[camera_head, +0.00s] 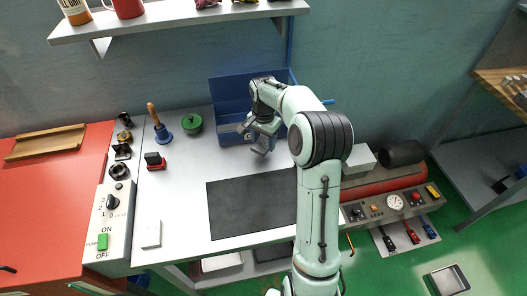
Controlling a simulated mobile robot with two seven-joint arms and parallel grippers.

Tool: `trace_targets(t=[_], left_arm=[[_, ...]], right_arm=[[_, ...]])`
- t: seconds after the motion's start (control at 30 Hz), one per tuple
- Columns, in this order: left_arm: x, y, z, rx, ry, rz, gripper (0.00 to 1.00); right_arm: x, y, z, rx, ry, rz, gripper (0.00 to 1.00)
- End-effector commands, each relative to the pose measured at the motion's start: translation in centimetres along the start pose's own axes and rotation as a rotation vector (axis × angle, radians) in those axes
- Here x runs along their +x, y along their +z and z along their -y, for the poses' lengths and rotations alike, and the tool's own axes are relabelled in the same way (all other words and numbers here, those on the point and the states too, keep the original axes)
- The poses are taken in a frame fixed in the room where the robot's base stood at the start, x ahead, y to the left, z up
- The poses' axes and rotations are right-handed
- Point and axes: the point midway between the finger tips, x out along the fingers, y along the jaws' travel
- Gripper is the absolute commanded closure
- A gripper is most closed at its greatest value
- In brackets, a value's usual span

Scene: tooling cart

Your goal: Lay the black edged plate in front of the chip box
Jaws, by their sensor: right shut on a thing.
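The chip box is the blue open box (228,92) at the back of the bench, against the wall. My right gripper (259,140) is at the front right of this box, low over the bench, with its arm reaching in from the bottom. It is shut on a small grey piece, which I take to be the black edged plate; the jaws hide most of it, and its dark edge is not clear. I cannot tell whether the piece touches the bench. My left gripper is not in view.
A dark mat (245,207) lies bare in front of the box. A green lidded pot (192,124), a blue bell (162,133) and a red-and-black block (155,162) stand left of it. A white block (151,235) lies at the front left. A wall shelf (170,20) hangs above.

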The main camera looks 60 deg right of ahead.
Motion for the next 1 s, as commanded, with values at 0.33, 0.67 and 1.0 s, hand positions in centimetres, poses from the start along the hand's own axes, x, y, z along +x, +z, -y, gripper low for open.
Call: trace_targets(t=[0.33, 0.67, 1.0], left_arm=[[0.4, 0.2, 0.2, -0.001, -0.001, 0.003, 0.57], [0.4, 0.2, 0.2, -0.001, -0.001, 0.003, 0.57], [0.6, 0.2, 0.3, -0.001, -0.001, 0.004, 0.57]], right_arm=[[5.0, 0.0, 0.0, -0.001, 0.000, 0.000, 0.97], [5.5, 0.0, 0.1, 0.000, -0.001, -0.002, 0.97], [5.8, 0.0, 0.0, 0.000, 0.000, 0.000, 0.16]])
